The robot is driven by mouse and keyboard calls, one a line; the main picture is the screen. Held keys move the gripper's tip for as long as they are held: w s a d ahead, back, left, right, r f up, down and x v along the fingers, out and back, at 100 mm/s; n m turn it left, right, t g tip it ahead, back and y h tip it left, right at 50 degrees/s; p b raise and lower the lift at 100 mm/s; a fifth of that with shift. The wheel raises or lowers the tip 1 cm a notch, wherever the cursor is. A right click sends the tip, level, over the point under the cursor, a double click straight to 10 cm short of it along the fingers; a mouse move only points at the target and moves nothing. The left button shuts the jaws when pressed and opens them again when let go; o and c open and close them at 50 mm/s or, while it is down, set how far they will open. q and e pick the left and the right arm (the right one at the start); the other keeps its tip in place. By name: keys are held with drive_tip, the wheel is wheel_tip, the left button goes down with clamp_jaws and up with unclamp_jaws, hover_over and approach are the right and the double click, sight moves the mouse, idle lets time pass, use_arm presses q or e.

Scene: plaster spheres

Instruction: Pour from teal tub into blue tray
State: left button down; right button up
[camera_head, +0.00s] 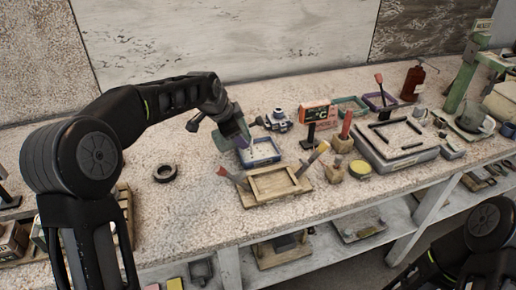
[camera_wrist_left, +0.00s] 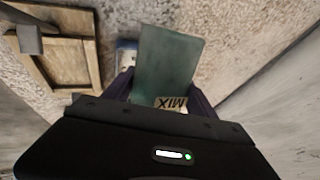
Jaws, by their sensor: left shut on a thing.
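The teal tub (camera_head: 222,139) is held by my left gripper (camera_head: 238,128) above the bench, beside and over the left end of the blue tray. The tub looks tilted. In the left wrist view the tub (camera_wrist_left: 168,58) shows a "MIX" label, with my left gripper's purple fingers (camera_wrist_left: 165,92) on both sides of it. The blue tray (camera_head: 262,153) lies on the bench with its rim showing. In the left wrist view a part of the tray (camera_wrist_left: 126,56) shows beside the tub. The tub's contents are hidden. My right gripper is out of view.
A wooden frame (camera_head: 274,186) lies in front of the tray, with brushes near it. A dark ring (camera_head: 166,173) lies to the left. A small camera-like object (camera_head: 279,120) and an orange box (camera_head: 318,113) stand behind.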

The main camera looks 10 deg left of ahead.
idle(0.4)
use_arm(q)
drive_tip(key=shift+r, duration=0.1)
idle(0.9)
drive_tip(key=shift+d+p, duration=0.1)
drive_tip(key=shift+p, duration=0.4)
idle(0.5)
drive_tip(key=shift+r, duration=0.15)
drive_tip(key=shift+y, duration=0.3)
